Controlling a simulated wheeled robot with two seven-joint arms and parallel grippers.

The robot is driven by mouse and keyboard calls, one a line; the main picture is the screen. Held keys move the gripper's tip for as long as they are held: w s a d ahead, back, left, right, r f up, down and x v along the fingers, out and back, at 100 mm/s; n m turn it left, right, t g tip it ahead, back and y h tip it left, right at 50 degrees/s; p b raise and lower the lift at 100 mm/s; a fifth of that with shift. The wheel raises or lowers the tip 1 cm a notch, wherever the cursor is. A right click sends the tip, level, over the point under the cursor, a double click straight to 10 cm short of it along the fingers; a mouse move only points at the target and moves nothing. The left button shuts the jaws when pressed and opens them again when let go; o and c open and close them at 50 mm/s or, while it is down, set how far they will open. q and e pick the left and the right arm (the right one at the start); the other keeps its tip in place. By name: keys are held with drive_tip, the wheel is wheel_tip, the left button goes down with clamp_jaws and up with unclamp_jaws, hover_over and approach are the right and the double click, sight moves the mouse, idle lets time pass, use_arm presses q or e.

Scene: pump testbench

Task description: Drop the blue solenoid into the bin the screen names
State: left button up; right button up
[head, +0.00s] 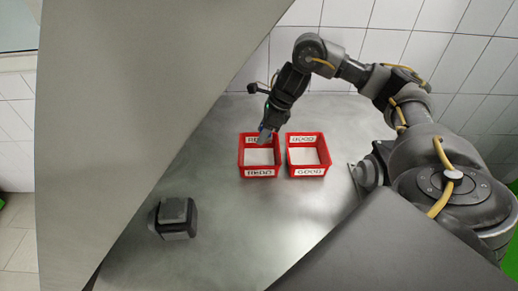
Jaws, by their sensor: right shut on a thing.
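No readable screen shows, and my left gripper is not in view.
A dark block-like device (173,218) stands on the grey metal table (225,225) at the front left. A large plain grey panel (120,110) hides much of the left side. A tiled wall (350,40) is behind. The table between device and bins is clear.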

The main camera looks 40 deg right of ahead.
drive_tip(key=shift+f+b, duration=0.45)
drive_tip(key=shift+f, duration=0.05)
wheel_tip(320, 180, down, 4)
drive_tip(key=b, duration=0.3)
drive_tip(key=shift+b, duration=0.35)
drive_tip(key=shift+f+b, duration=0.4)
drive_tip(key=shift+f, duration=0.1)
drive_tip(key=o, duration=1.3)
drive_tip(key=p+v, duration=0.2)
drive_tip(key=v, duration=0.8)
drive_tip(key=shift+s+d+r, duration=0.1)
drive_tip(key=shift+r, duration=0.3)
